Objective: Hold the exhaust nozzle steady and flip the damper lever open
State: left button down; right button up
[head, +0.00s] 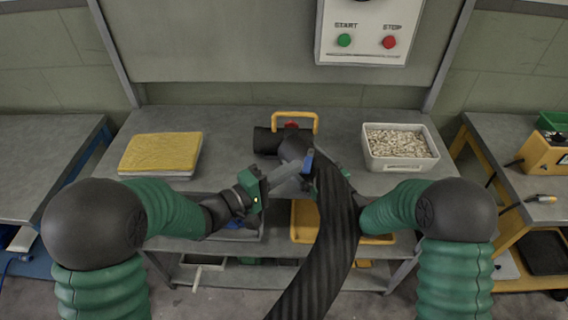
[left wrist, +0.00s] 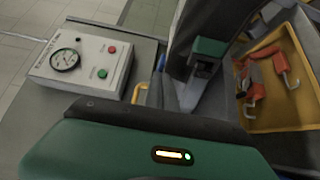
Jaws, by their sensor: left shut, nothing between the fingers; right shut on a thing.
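The exhaust nozzle (head: 292,147) is a black cylinder at the upper end of a ribbed black hose (head: 335,225), above the middle bench. A yellow U-shaped handle (head: 294,115), seemingly the damper lever, stands behind it with a red part beneath. My left gripper (head: 307,161) is shut and empty, its blue tips close to the nozzle's near side; I cannot tell whether they touch. My right gripper (head: 338,172) is shut on the nozzle end of the hose, partly hidden behind it. It also shows as a green housing in the left wrist view (left wrist: 208,50).
A yellow sponge-like block (head: 161,152) lies at the bench's left. A white bin of pale pieces (head: 400,163) stands right. A yellow tray (left wrist: 296,118) with orange-red tools sits on the lower shelf. A START/STOP panel (head: 363,52) is above the bench.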

pick_arm(q)
jog(key=shift+s+d, duration=0.4)
jog(key=shift+d, duration=0.4)
jog(key=shift+s+d, duration=0.4)
jog(key=shift+d, duration=0.4)
pick_arm(e)
jog(key=shift+s+a+f, duration=0.1)
jog(key=shift+f, duration=0.05)
pick_arm(q)
jog(key=shift+s+d, duration=0.1)
jog(key=shift+d, duration=1.15)
